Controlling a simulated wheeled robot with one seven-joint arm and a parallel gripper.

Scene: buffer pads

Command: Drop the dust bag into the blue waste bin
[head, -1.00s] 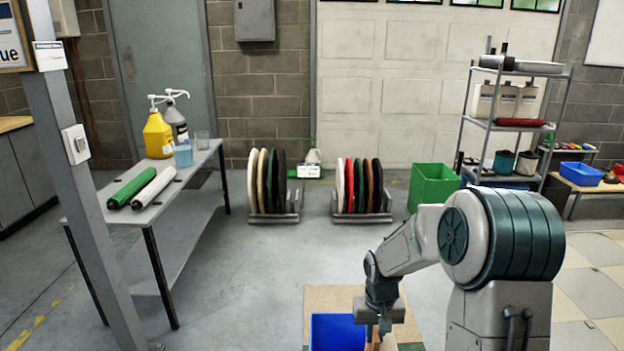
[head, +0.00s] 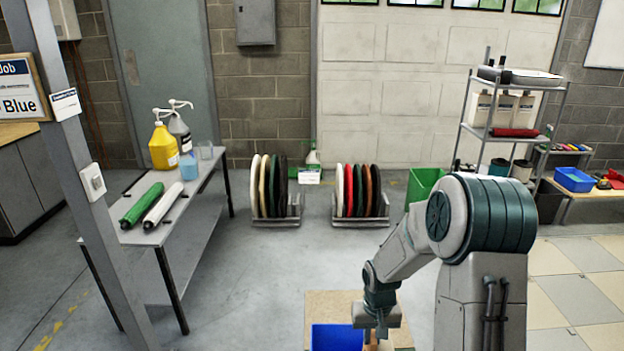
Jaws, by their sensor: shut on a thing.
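The blue waste bin (head: 336,337) stands on a tan board at the bottom centre of the head view, cut off by the lower edge. My gripper (head: 373,337) points down just right of the bin's right edge in the picture. A small brown piece (head: 372,346) shows between its fingertips, and I take it to be the dust bag. The gripper is shut on it. Most of the bag and the fingertips are hidden or cut off by the frame. I cannot tell whether the bag is over the bin or beside it.
A table (head: 190,215) with bottles and two rolls stands at left, behind a grey post (head: 85,150). Racks of round pads (head: 270,200) stand at the back. A green bin (head: 424,183) and a shelf (head: 505,125) are at back right. The middle floor is clear.

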